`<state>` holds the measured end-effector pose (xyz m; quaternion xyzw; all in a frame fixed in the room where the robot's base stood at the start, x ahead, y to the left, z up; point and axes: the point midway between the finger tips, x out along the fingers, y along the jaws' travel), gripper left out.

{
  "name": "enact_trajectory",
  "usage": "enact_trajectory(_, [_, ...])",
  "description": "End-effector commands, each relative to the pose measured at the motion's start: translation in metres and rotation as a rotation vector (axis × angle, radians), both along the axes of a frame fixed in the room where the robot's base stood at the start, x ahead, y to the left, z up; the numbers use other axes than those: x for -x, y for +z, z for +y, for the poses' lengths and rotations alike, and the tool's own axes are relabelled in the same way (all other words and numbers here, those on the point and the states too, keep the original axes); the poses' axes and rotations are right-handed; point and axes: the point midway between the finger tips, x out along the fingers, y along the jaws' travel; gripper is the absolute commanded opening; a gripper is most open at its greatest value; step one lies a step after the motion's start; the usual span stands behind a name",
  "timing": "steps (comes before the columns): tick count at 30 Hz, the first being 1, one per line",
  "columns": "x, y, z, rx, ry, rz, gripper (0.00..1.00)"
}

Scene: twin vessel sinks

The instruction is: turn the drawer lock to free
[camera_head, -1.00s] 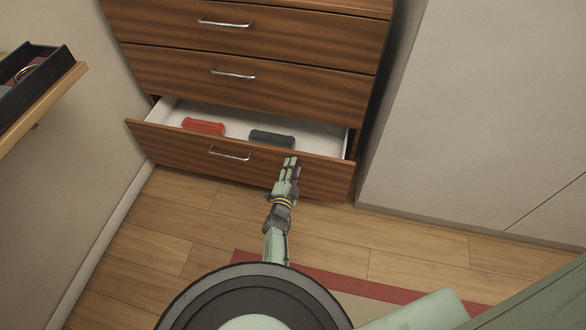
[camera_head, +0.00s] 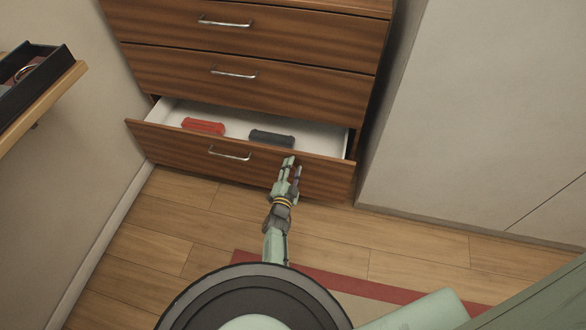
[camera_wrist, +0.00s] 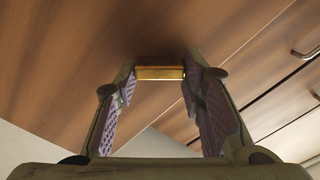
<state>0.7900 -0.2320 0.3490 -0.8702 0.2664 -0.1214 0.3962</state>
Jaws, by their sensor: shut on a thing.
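The bottom drawer (camera_head: 182,146) of a wooden chest is pulled partly open. My gripper (camera_head: 293,166) is at the right part of its front. In the wrist view, a small brass-coloured bar (camera_wrist: 160,73), the lock's turn piece, sits against the wood between the fingertips of my gripper (camera_wrist: 159,86). The fingers are shut on its two ends. The bar lies about level across that picture. The lock is hidden behind the fingers in the head view, and no markings for its positions show.
A red object (camera_head: 204,126) and a dark grey object (camera_head: 271,138) lie inside the open drawer. Two shut drawers are above it. A wall shelf with a black tray (camera_head: 30,82) is at the left. A pale cabinet (camera_head: 470,110) stands at the right.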

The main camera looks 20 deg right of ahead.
Motion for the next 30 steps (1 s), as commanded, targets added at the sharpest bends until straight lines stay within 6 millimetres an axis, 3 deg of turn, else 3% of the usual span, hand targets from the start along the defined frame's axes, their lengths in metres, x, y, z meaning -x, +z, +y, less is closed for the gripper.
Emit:
enact_trajectory(18, [-0.0016, 0.0021, 0.0027, 0.472, 0.001, 0.318, 0.09])
enact_trajectory(30, [-0.0020, 0.0013, 0.0034, 0.670, 0.001, 0.454, 0.09])
